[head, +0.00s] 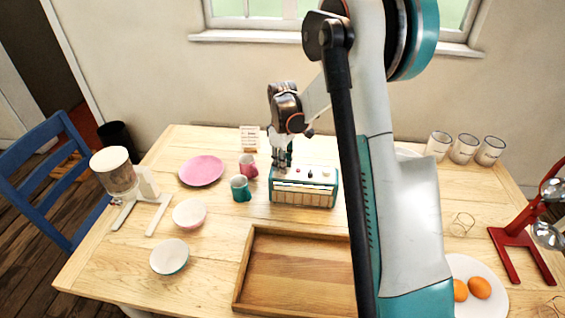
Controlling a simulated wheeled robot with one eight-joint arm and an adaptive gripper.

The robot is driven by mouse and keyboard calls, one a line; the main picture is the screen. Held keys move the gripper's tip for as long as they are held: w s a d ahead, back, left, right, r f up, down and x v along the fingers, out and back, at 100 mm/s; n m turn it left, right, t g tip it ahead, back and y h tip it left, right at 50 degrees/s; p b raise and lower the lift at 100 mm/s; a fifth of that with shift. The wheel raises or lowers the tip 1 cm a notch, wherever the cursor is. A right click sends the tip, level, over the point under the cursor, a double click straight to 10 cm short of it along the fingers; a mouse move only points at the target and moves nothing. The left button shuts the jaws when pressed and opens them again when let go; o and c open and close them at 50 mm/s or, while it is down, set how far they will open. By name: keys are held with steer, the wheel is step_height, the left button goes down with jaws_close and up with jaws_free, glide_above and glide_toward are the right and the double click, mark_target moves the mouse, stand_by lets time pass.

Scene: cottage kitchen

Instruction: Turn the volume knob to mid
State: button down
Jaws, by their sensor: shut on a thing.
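A teal and cream radio (304,196) stands on the wooden table, just behind the tray. Its top panel carries small controls, among them a red one (297,170) and a dark one (311,174). My gripper (283,163) points down at the left end of this top panel, its fingers shut on what appears to be the volume knob. The fingers hide this knob, so its pointer and setting cannot be read.
Teal (240,189) and pink (248,167) mugs stand close left of the radio. A wooden tray (241,272) lies in front. A small card (250,139) stands behind. Bowls, a pink plate (201,170) and a blender-like appliance (114,172) are further left. My arm hides the table's right middle.

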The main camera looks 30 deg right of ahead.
steer(key=m, duration=1)
steer(key=shift+m, duration=2.3)
steer(key=c, duration=1.4)
jaws_free()
steer(key=shift+r, duration=0.1)
step_height(320, 180, up, 12)
